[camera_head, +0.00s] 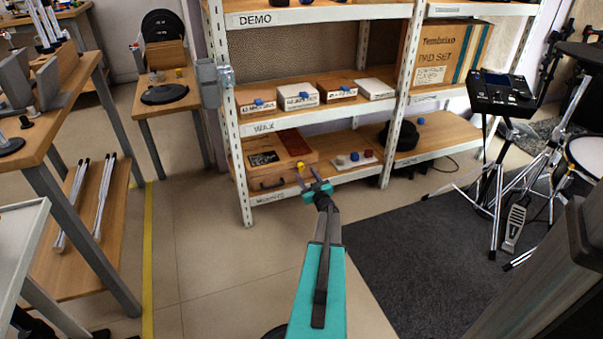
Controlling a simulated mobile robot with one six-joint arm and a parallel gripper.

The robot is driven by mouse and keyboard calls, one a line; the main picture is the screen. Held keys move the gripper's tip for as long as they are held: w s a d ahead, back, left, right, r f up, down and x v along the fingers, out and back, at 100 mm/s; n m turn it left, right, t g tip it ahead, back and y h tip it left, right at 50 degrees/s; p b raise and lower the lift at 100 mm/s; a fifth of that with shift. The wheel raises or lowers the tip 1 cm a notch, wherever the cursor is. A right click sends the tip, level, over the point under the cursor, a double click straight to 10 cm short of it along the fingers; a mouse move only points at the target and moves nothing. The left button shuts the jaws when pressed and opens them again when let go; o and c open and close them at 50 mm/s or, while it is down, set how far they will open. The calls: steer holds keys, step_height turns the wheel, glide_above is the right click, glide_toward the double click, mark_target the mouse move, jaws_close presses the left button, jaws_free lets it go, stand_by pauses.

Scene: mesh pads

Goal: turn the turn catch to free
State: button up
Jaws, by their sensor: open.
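A small yellow part (300,165), which looks like the turn catch, shows at the right end of a wooden box (268,180) on the lower shelf. The box has a dark handle on its front and a dark label panel on top. My gripper (312,181) is open, just in front of and below the yellow part in the picture. I see nothing between its fingers. Whether a finger touches the yellow part is too small to tell, and so is the way the catch points.
A white board (352,160) with small knobs lies right of the box, near a black round thing (402,134). A shelf post (393,130) stands to the right. The floor (225,265) in front is clear.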

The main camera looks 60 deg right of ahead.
mark_target(302, 168)
steer(key=shift+b+x, duration=0.6)
steer(key=shift+x, duration=1.9)
